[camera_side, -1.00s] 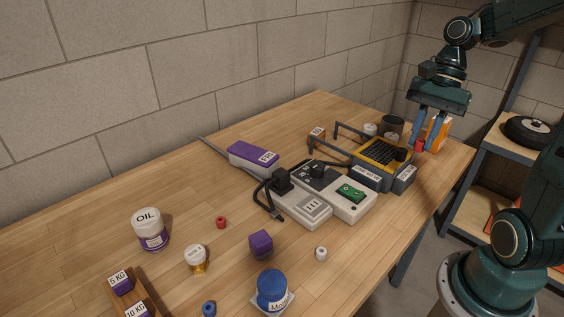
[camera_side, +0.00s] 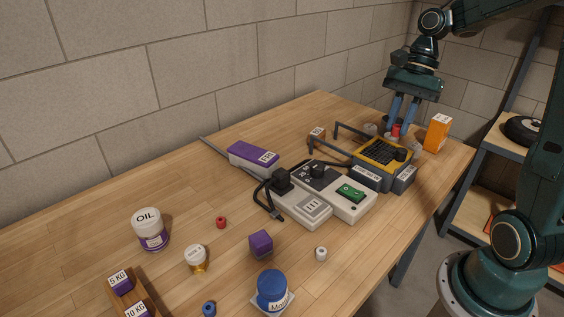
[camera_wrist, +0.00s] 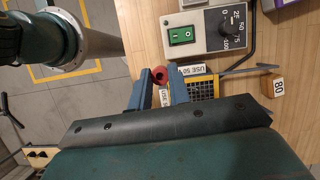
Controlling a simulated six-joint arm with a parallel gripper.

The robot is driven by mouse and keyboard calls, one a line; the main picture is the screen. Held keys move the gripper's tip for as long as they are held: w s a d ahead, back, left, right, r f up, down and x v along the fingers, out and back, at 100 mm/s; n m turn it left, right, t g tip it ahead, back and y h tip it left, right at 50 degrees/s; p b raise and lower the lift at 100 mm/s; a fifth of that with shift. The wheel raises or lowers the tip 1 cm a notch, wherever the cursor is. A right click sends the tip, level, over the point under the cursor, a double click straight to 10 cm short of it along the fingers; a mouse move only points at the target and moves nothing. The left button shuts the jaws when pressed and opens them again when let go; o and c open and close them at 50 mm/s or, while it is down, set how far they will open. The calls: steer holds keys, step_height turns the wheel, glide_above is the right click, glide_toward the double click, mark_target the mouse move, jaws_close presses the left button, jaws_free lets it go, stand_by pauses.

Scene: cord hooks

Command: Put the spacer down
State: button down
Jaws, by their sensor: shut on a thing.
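My gripper (camera_side: 397,131) is at the far right end of the table, behind the yellow tray with black mesh. It is shut on a small red spacer (camera_side: 396,130), held between the blue fingertips. In the wrist view, the red spacer (camera_wrist: 160,74) shows between the two fingers (camera_wrist: 162,82), over the tray's edge. I cannot tell its exact height above the table. Another red spacer (camera_side: 221,222) stands on the open table at left, a white one (camera_side: 321,254) near the front, and a blue one (camera_side: 209,308) at the bottom edge.
The yellow tray (camera_side: 366,155) stands by the grey control boxes (camera_side: 349,205). An orange box (camera_side: 437,133) stands right of my gripper. A small wooden block (camera_side: 317,134) and cord hooks (camera_side: 350,130) are to the left.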

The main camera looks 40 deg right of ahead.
steer(key=w, duration=0.9)
glide_above(264, 162)
steer(key=d, duration=0.2)
step_height(264, 162, down, 6)
steer(key=shift+a+m, duration=0.25)
steer(key=shift+m, duration=0.05)
steer(key=shift+w+f, duration=0.1)
steer(key=shift+f, duration=0.05)
steer(key=shift+f, duration=1.95)
steer(key=shift+f, duration=0.1)
steer(key=shift+f, duration=1.9)
steer(key=shift+f, duration=0.1)
